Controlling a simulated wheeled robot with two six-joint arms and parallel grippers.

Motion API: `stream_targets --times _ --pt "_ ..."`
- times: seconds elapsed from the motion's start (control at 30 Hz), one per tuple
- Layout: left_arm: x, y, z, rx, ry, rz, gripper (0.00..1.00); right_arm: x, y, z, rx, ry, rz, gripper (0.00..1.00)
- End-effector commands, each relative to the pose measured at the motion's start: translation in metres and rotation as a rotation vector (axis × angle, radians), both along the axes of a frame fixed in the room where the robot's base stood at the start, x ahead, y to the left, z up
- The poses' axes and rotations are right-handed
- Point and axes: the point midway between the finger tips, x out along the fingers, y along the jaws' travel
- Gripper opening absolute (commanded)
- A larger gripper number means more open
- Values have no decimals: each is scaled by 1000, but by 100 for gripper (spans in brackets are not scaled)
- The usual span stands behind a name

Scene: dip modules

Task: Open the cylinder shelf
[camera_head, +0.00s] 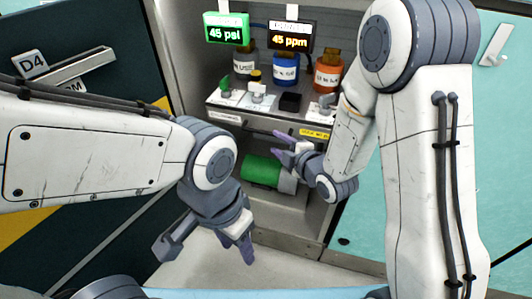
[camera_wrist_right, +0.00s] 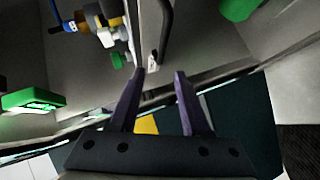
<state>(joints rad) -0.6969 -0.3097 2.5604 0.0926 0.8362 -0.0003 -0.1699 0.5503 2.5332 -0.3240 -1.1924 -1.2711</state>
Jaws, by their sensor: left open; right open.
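The cylinder shelf (camera_head: 228,118) sits in an open cabinet, with several bottles and small valves on top. A dark bar handle (camera_head: 258,131) runs along its front; a dark bar handle also shows in the right wrist view (camera_wrist_right: 167,28). My right gripper (camera_head: 282,142) is open and empty in front of the shelf, close to the handle's right part. In the right wrist view its two fingers (camera_wrist_right: 158,76) are apart with the handle beyond their tips; I see no contact. My left gripper (camera_head: 208,249) is open and empty, low in front of the cabinet.
A green cylinder (camera_head: 262,170) lies in the space under the shelf. A green display (camera_head: 227,28) and a black display (camera_head: 290,36) hang above the bottles. A dark door marked D4 (camera_head: 60,55) stands left; a teal panel (camera_head: 505,120) is right.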

Motion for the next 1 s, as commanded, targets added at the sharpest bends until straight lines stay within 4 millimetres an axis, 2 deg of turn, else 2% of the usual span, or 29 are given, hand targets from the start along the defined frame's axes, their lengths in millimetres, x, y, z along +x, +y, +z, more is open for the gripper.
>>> stream_targets --times 0.03,0.2,0.37,0.8,1.0 --pt "0 0 -24 -1 -1 0 50 3 -5 -24 -10 -52 6 47" --pt "0 0 -39 -1 -1 0 50 7 -13 -32 -31 -188 25 47" --pt "0 0 -41 -1 -1 0 50 16 -10 -31 -36 -223 28 47" --pt "0 0 -50 -1 -1 0 50 82 25 -42 -34 -221 27 47" --pt "0 0 -52 -1 -1 0 50 97 33 -44 -35 -219 27 47"
